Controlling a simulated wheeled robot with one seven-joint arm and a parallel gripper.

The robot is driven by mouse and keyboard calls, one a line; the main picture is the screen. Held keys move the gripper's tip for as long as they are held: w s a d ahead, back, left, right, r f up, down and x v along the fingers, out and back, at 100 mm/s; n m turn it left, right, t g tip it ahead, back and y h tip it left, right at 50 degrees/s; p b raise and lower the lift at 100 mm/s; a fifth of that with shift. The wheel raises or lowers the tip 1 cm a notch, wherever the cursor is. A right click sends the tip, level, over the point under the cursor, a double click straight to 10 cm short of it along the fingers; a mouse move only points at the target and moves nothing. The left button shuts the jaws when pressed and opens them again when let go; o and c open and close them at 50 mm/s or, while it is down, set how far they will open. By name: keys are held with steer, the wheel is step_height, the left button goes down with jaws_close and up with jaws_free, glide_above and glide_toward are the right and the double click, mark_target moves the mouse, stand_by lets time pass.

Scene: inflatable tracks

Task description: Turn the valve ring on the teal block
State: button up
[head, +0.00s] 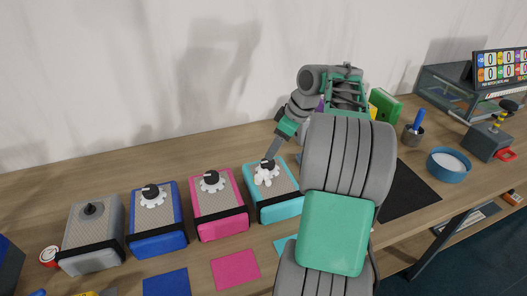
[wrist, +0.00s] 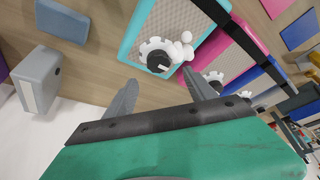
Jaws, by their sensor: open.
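The teal block (head: 284,208) stands on the wooden table, right of the pink block. Its top is a mesh panel with a white valve ring around a black knob; the ring (head: 266,178) is partly covered by my gripper in the head view. In the wrist view the teal block (wrist: 134,28) shows at the top, with the toothed white ring (wrist: 147,49) and white rounded lobes (wrist: 184,46) beside it. My gripper (wrist: 160,77) is open and empty, its two fingers apart and pointing toward the ring. I cannot tell whether a finger touches it.
Pink (head: 221,222), blue (head: 160,241) and grey (head: 92,258) blocks with knobs stand in a row to the left. Coloured mats lie in front, such as a pink one (head: 236,269). A blue bowl (head: 449,165) stands right. My arm hides the table's middle.

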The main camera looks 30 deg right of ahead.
mark_target(268, 162)
steer(key=x, duration=0.7)
steer(key=shift+d+f, duration=0.15)
steer(key=shift+f, duration=0.2)
